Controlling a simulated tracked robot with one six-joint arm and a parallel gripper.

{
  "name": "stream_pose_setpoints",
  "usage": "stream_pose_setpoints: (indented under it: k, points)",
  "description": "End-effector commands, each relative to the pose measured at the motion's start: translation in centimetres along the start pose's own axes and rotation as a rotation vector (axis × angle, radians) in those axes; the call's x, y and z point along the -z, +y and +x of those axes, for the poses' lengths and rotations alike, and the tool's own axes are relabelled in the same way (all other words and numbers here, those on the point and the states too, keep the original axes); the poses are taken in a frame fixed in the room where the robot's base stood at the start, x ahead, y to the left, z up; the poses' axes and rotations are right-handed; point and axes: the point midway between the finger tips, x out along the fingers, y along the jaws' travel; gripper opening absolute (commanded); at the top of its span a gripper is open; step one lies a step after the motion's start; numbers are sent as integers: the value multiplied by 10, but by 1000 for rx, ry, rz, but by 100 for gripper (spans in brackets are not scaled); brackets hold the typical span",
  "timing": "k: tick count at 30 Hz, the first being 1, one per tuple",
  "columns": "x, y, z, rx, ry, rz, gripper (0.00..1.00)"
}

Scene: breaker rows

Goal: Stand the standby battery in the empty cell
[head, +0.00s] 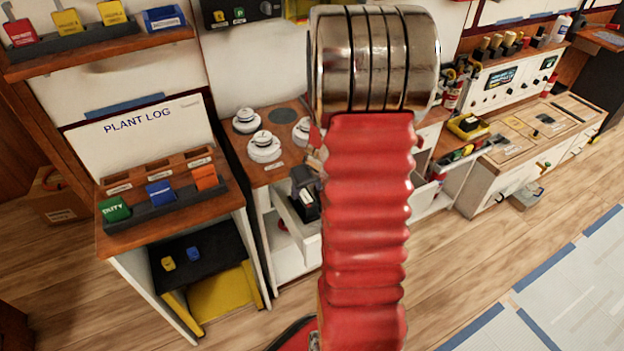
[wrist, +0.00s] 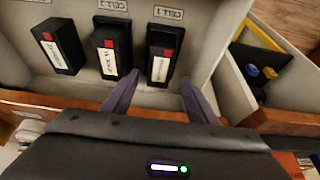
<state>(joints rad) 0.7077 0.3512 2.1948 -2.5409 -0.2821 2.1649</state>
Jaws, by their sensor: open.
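Three black batteries with red corners and white labels show in the wrist view: a left one (wrist: 57,47), a middle one (wrist: 112,58) and a right one (wrist: 163,58). The middle and right ones are at dark cell sockets under printed cell labels. I see no socket around the left one. I cannot tell which is the standby battery, nor make out an empty cell. My gripper (wrist: 158,98) is open, its two purple-grey fingers apart just short of the right battery, with nothing between the tips. In the head view my red arm hides much of this area.
An orange-brown wooden edge (wrist: 55,97) runs along the near side of the battery bay in the wrist view. In the head view, a plant log shelf (head: 160,225) with coloured blocks stands left.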

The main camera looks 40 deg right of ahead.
Motion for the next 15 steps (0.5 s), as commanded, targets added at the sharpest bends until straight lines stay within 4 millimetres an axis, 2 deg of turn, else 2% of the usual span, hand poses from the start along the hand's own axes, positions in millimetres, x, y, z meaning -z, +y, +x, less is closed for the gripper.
stream_pose_setpoints:
  k: [9, 15]
  points:
    - [0, 1, -38, -2, 2, 0, 53]
    - [0, 0, -56, -1, 1, 1, 53]
